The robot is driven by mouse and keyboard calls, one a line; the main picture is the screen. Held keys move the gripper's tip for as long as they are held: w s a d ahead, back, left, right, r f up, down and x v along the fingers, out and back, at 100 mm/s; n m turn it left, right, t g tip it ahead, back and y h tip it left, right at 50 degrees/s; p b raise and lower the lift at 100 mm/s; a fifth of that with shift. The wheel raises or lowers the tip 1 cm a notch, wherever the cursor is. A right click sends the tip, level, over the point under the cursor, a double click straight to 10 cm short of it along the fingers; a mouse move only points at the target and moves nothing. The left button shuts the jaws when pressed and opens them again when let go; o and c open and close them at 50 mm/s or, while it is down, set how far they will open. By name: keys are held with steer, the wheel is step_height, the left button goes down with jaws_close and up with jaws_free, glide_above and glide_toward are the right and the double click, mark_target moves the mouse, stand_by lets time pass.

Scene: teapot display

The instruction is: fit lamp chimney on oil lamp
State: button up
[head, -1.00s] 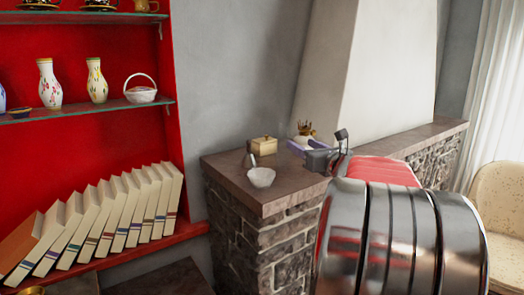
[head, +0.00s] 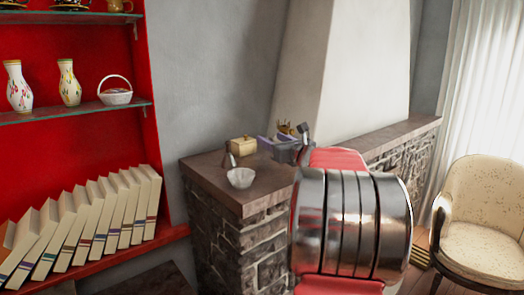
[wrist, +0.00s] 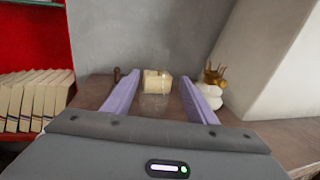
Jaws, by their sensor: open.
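The oil lamp, with a white body and pronged brass burner (wrist: 213,78), stands right of my gripper's right finger in the wrist view. In the head view its brass top (head: 285,127) shows just behind my gripper (head: 268,143). My gripper (wrist: 157,92) is open, with lilac fingers apart above the stone ledge. A faint, clear, glass-like shape (wrist: 155,103) shows between the fingers, in front of a cream box; it may be the lamp chimney, but its outline is unclear. I cannot tell whether the fingers touch it.
The cream box (head: 242,145) stands at the back of the stone ledge (head: 205,172). A white bowl (head: 240,178) is near its front corner, with a slim handle-like piece (head: 228,160) beside it. Red shelves with books (head: 90,220) are left, an armchair (head: 485,220) right.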

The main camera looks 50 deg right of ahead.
mark_target(265, 136)
steer(key=shift+x, duration=0.85)
steer(key=shift+x, duration=2.55)
steer(key=shift+a, duration=0.15)
jaws_close()
